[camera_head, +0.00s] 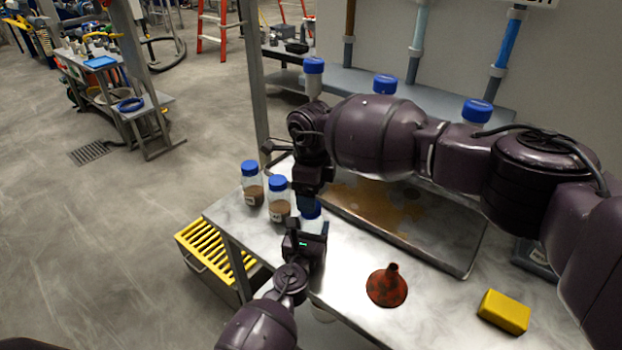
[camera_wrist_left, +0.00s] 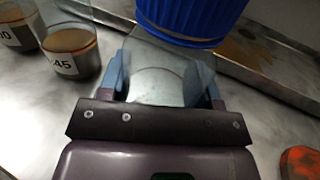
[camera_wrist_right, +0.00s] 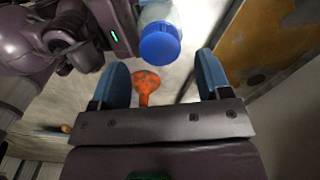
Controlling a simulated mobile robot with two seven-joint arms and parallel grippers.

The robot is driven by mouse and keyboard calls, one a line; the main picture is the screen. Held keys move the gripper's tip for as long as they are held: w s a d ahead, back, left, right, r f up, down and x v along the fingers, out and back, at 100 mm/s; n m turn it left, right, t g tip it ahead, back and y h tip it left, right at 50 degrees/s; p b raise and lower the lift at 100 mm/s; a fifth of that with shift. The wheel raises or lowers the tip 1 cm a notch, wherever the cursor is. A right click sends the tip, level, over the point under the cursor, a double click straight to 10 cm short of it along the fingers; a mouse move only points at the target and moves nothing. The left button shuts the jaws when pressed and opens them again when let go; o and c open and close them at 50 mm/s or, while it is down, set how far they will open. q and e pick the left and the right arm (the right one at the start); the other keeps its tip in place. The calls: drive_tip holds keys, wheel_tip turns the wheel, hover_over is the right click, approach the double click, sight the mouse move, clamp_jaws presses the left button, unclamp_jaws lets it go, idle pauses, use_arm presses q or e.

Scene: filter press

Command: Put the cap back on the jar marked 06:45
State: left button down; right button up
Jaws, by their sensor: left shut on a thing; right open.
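My left gripper (camera_head: 308,238) is shut on a clear jar (camera_wrist_left: 160,75) with a ribbed blue cap (camera_wrist_left: 190,18) at its mouth. I cannot tell whether the cap is screwed tight, and I see no label on this jar. My right gripper (camera_head: 308,203) is open just above the cap; in the right wrist view the cap (camera_wrist_right: 160,44) shows beyond and between the spread fingers, apart from them. Two blue-capped jars with brown contents, a left jar (camera_head: 252,188) and a nearer jar (camera_head: 279,203), stand on the table. The nearer one's label reads "45" at its visible end (camera_wrist_left: 65,65).
A metal tray (camera_head: 440,258) with brown stains lies behind the grippers. A red funnel (camera_head: 387,288) and a yellow block (camera_head: 504,312) are on the table (camera_head: 345,262) to the right. More blue-capped containers (camera_head: 314,68) stand behind. A yellow-slatted crate (camera_head: 205,252) is below the left edge.

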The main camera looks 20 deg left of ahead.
drive_tip(key=shift+f, duration=1.8)
drive_tip(key=c, duration=1)
drive_tip(key=o, duration=1.1)
wheel_tip(320, 180, up, 12)
drive_tip(key=shift+r, duration=0.1)
